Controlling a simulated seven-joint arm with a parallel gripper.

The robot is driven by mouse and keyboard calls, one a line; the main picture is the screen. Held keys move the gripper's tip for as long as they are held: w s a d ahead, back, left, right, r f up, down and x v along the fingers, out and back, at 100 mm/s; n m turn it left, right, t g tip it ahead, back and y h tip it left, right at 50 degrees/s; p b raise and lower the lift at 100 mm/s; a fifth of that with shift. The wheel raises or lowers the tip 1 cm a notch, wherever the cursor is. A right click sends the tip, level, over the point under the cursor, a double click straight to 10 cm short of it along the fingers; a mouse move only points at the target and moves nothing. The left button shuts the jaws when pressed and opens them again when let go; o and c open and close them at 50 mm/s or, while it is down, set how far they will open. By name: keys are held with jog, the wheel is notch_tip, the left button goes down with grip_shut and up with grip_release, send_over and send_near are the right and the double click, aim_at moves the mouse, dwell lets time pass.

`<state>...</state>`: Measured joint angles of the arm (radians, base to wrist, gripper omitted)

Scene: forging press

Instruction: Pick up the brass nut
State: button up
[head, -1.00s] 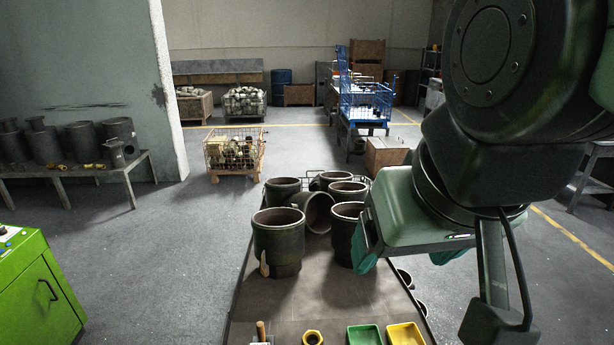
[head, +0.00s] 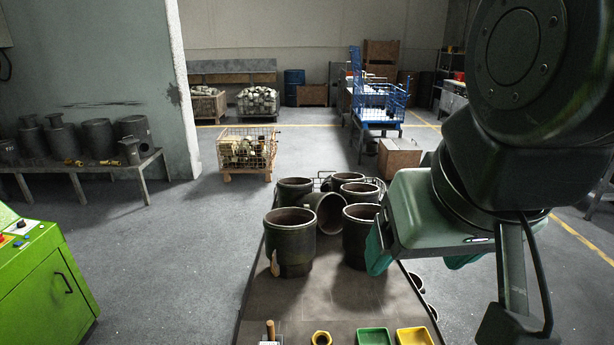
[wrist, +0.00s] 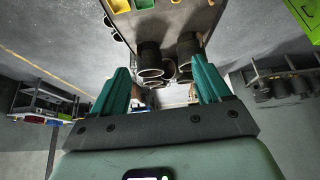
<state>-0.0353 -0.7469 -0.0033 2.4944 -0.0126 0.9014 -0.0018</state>
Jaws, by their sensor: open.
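The brass nut (head: 321,338) lies on the near end of the dark table (head: 300,305), at the bottom edge of the head view. It is a yellow ring with a dark hole, between a wooden-handled tool (head: 270,330) and a green tray (head: 373,337). I cannot make it out in the wrist view. My gripper (head: 415,262) is above the table's right side, right of and higher than the nut. In the wrist view its two teal fingers (wrist: 160,88) stand wide apart with nothing between them.
Several dark metal pots (head: 290,243) stand at the table's far half. A yellow tray (head: 414,337) sits right of the green one. A green cabinet (head: 45,290) stands on the left. The table's middle is bare near the nut.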

jog(key=w+a+f+m+g+y, duration=0.2)
jog(key=w+a+f+m, duration=0.25)
jog(key=w, duration=0.35)
jog(key=m+g+h, duration=0.2)
jog(key=m+g, duration=0.2)
jog(key=m, duration=1.2)
send_over(322, 342)
jog(key=s, duration=0.1)
notch_tip(322, 342, down, 28)
jog(key=f, duration=0.5)
jog(key=shift+s+a, duration=0.2)
jog(key=f, duration=0.6)
jog(key=shift+w+d+f, duration=0.15)
jog(key=shift+w+f, duration=0.1)
jog(key=c, duration=1.4)
